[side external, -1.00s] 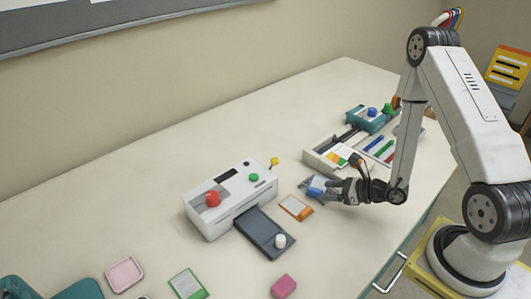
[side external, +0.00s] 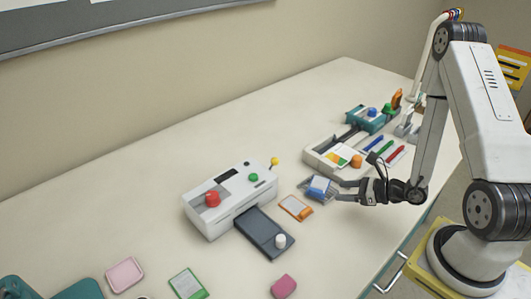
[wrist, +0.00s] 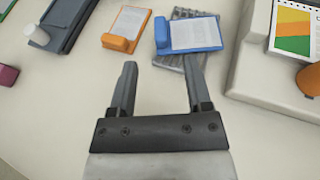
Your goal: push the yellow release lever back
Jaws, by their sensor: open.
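The yellow release lever (side external: 274,161) is a small yellow knob on a short stem at the right end of the white laminator (side external: 215,212). The laminator also has a red knob (side external: 212,199) and a green button (side external: 253,177) on top. The lever is not visible in the wrist view. My gripper (side external: 336,189) is open and empty, to the right of the laminator and apart from the lever. In the wrist view its two fingers (wrist: 158,85) are spread, with their tips just short of a blue-framed card (wrist: 190,36) lying on a grey ribbed rest.
An orange-framed card (side external: 296,207) lies between the laminator and my gripper. A dark tray with a white knob (side external: 280,241) sticks out of the laminator's front. A light organiser (side external: 318,162) and a teal device (side external: 366,119) stand behind. The table behind the laminator is clear.

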